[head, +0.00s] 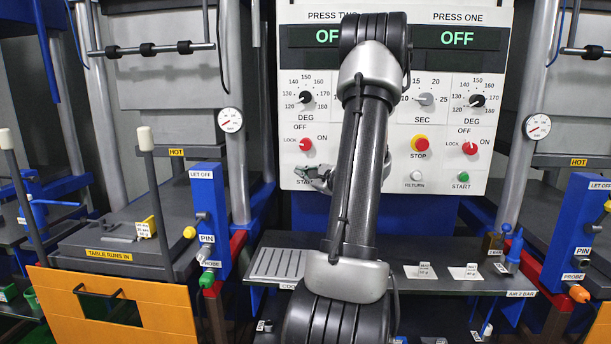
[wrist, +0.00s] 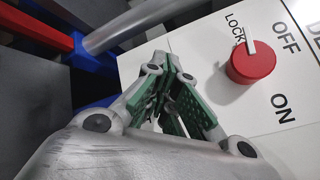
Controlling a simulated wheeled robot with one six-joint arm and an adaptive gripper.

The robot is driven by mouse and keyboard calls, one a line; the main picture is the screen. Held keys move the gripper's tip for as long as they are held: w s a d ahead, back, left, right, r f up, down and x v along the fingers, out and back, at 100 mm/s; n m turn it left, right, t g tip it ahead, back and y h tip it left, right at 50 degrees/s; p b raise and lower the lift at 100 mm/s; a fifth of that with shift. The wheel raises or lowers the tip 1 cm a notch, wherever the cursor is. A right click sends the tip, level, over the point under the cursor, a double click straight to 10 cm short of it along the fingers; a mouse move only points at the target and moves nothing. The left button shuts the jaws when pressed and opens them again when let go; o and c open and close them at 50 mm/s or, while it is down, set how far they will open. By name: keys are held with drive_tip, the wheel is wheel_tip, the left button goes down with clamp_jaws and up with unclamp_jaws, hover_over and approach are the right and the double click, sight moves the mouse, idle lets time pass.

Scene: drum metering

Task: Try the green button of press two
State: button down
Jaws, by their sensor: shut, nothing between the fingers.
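The press two half of the white panel (head: 290,130) shows in the head view, with its display (head: 322,37) reading "OF" before my arm covers the rest. My gripper (head: 308,173) is at the lower left of this panel, over the place just above the partly covered "START" label (head: 304,183). The green button of press two is hidden behind it, and I cannot tell whether the fingers touch it. In the wrist view my gripper (wrist: 172,85) is shut and empty, its green pads together, against the white panel.
The press two red lock knob (head: 305,145) is just above my gripper; it also shows in the wrist view (wrist: 252,62). Press one has its own green start button (head: 463,177) at right. A red stop button (head: 420,143) sits between. A shelf (head: 440,281) lies below.

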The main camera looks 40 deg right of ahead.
idle(0.4)
drive_tip(key=shift+s+a, duration=0.55)
drive_tip(key=shift+a, duration=0.05)
drive_tip(key=s+a, duration=0.3)
drive_tip(key=shift+s+a, duration=0.1)
drive_tip(key=shift+a, duration=0.3)
idle(0.9)
